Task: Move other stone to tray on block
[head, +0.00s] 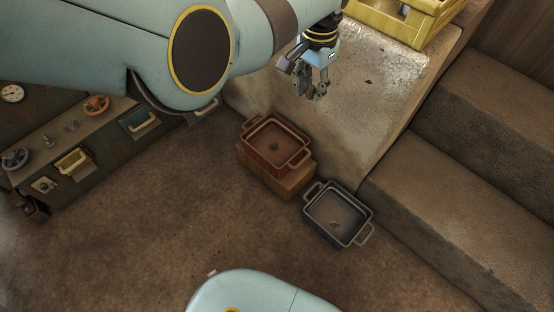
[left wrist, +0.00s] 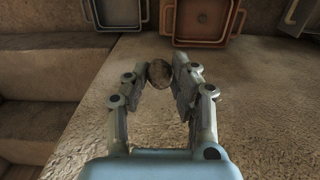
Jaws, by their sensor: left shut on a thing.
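My left gripper (head: 316,92) hangs over the pale stone ledge in the head view. In the left wrist view its fingers (left wrist: 159,80) are shut on a rounded, brownish-grey stone (left wrist: 159,73), held at the fingertips. My right gripper is in neither view.
A yellow crate (head: 395,24) stands on the ledge (head: 375,100). Stone steps (head: 450,215) rise at right. A control panel (head: 85,150) is at left. The floor before the block is clear.

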